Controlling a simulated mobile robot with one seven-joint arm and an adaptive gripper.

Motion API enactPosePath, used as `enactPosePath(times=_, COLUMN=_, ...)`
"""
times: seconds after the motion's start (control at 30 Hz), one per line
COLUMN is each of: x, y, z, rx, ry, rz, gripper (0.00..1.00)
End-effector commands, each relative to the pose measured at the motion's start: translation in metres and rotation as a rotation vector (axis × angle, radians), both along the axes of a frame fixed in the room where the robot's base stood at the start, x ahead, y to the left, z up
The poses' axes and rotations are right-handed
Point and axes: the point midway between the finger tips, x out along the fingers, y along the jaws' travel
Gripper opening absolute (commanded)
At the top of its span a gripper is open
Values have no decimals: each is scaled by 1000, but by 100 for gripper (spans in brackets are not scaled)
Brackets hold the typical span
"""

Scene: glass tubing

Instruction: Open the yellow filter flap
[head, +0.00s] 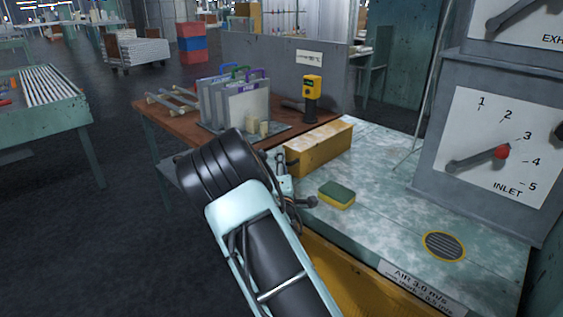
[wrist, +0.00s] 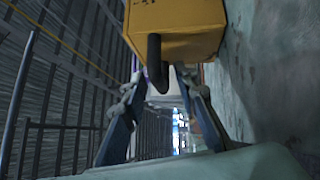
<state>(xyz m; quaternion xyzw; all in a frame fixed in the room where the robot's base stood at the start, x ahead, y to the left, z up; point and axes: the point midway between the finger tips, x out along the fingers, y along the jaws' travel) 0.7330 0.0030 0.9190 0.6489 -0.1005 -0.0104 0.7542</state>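A long yellow box-shaped housing (head: 325,145) lies on the pale worktop near the wooden table. A separate flap outline on it cannot be made out. In the wrist view, a yellow body (wrist: 172,28), seemingly the same housing, fills the top middle, with a dark rounded handle (wrist: 154,62) hanging from its near face. My gripper (head: 283,163) is at the near left end of the housing, partly hidden by my arm. In the wrist view my gripper's fingers (wrist: 165,85) are spread, one on each side below the handle. I cannot tell whether they touch it.
A yellow-green sponge (head: 337,195) and a yellow-ringed round vent (head: 443,246) are on the worktop (head: 385,205). A grey INLET dial box (head: 500,150) stands at right. A yellow-black device (head: 312,95) and a rack of upright panels (head: 240,103) occupy the wooden table. A yellow panel (head: 365,285) fronts the worktop.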

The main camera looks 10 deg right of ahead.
Motion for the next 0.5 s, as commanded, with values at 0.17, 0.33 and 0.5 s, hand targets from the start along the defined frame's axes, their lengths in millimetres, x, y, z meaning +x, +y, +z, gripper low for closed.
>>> enactPosePath(times=0.17, x=5, y=0, z=1, rx=0, ry=0, rz=1, gripper=27)
enactPosePath(times=0.33, x=5, y=0, z=1, rx=0, ry=0, rz=1, gripper=27)
enactPosePath(times=0.5, x=5, y=0, z=1, rx=0, ry=0, rz=1, gripper=12)
